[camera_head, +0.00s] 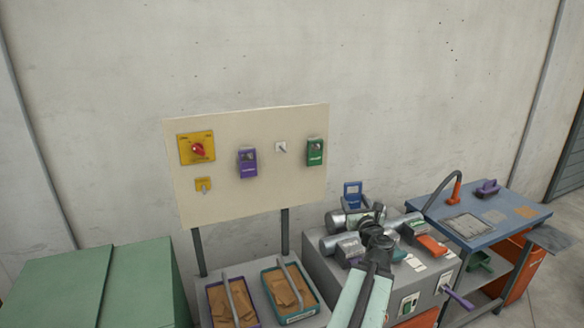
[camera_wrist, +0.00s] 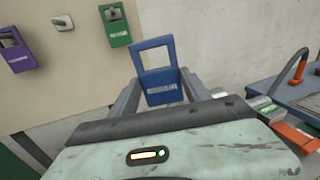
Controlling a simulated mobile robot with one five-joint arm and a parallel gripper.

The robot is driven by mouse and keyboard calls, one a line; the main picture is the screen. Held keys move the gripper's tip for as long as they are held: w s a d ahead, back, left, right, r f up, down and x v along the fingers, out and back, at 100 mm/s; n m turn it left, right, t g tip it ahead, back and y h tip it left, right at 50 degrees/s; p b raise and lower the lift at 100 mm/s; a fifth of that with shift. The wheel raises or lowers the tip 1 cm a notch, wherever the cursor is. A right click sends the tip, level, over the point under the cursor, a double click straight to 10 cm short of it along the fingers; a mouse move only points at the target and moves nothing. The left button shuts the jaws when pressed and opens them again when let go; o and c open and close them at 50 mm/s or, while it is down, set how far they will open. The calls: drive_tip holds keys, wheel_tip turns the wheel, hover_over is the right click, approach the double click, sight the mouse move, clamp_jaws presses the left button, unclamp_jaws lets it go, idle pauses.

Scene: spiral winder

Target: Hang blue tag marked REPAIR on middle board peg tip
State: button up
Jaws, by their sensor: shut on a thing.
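The blue tag (camera_wrist: 162,95) is a frame with a large square opening at the top and a pale label below, too small to read. My gripper (camera_wrist: 160,82) is shut on its lower part and holds it upright. In the head view the blue tag (camera_head: 352,188) is below and right of the cream board (camera_head: 240,200), apart from it. The middle peg (camera_head: 281,147), on a small white plate, is bare; it also shows upper left in the wrist view (camera_wrist: 62,22). A purple tag (camera_head: 247,162) hangs to its left and a green tag (camera_head: 314,152) to its right.
A yellow panel with a red knob (camera_head: 197,148) and a small yellow fitting (camera_head: 203,185) are on the board's left. Two trays of brown pieces (camera_head: 232,303) stand below. A grey machine (camera_head: 330,275) and a blue bench (camera_head: 510,222) are right. The wall above is clear.

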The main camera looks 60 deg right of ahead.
drive_tip(key=w+a+r+n+t+y+p, duration=0.1)
drive_tip(key=w+a+r+t+y+p, duration=0.1)
drive_tip(key=w+r+p, duration=0.3)
drive_tip(key=w+a+r+n+t+y+p, duration=0.1)
drive_tip(key=w+a+r+p, duration=0.4)
drive_tip(key=w, duration=0.8)
drive_tip(key=shift+w+r+n+t+y, duration=0.3)
drive_tip(key=shift+r+t+y, duration=0.05)
drive_tip(key=shift+t+y, duration=0.05)
drive_tip(key=shift+d, duration=0.1)
drive_tip(key=shift+f+b+x, duration=0.25)
drive_tip(key=shift+f+x, duration=0.05)
drive_tip(key=shift+x, duration=1.3)
drive_tip(key=shift+f+b+x, duration=0.25)
drive_tip(key=shift+b+x, duration=0.05)
drive_tip(key=shift+x, duration=1.3)
drive_tip(key=shift+f+b+x, duration=0.25)
drive_tip(key=shift+f+x, duration=0.05)
drive_tip(key=shift+x, duration=1.3)
